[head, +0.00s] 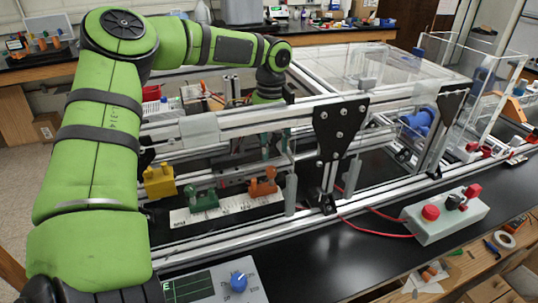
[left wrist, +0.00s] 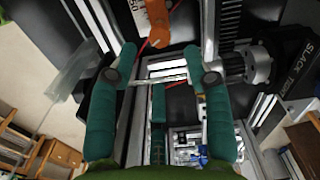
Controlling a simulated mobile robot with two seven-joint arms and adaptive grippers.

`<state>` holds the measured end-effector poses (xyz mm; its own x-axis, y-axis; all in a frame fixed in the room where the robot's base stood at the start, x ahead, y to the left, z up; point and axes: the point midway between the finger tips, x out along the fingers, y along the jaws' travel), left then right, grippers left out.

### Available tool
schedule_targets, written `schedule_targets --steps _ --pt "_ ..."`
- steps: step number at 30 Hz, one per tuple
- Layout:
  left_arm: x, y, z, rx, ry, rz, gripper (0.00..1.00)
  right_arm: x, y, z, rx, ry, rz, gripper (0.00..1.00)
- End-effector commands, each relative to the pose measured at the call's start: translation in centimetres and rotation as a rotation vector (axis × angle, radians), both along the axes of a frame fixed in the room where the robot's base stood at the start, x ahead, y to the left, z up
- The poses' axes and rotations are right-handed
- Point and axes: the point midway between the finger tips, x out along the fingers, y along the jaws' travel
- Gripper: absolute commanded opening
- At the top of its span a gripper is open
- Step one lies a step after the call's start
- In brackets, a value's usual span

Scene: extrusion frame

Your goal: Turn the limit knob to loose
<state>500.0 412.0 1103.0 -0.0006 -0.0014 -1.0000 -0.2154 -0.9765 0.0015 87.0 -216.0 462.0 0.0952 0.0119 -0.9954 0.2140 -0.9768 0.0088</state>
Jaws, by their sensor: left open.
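My left gripper (left wrist: 160,56) is open in the left wrist view, its two teal fingers apart with no object clearly held between them. In the head view my green left arm reaches over the frame, and its gripper is largely hidden behind the rails. A silver ribbed knob (left wrist: 258,65) is right of the right fingertip in the left wrist view, apart from it. A dark plate lettered SLACK and TIGHT (left wrist: 298,62) lies beyond it. A blue knob (head: 238,281) sits on a panel at the bottom of the head view. My right gripper is not in view.
Aluminium rails (head: 250,118) and a black bracket (head: 340,128) surround the working area. Yellow (head: 160,181), green (head: 203,199) and orange (head: 262,183) blocks stand near a white scale. A control box (head: 445,225) with red buttons is at right. The front black bench is partly clear.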

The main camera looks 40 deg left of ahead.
Motion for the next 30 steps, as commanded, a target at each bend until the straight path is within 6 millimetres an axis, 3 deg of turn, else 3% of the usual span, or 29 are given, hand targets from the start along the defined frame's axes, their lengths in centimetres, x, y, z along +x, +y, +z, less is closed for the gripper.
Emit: schedule_targets --steps 12,23,24,27,28,30 --pt "-0.1 0.0 -5.7 0.001 0.004 0.0 0.5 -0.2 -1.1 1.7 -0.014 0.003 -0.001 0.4" --pt "0.0 0.1 -6.7 0.001 -0.001 0.001 0.5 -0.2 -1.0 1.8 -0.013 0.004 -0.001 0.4" --pt "0.0 0.1 -6.7 0.001 -0.001 0.001 0.46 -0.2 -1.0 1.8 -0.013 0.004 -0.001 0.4" --pt "0.0 0.1 -6.7 0.001 -0.001 0.001 0.06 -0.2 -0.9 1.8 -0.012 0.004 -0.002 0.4" --pt "0.0 0.1 -6.7 0.001 -0.001 0.001 0.0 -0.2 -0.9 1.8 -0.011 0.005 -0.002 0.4" --pt "0.0 0.1 -6.7 0.001 -0.001 0.001 0.0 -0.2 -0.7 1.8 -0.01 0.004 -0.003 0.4"
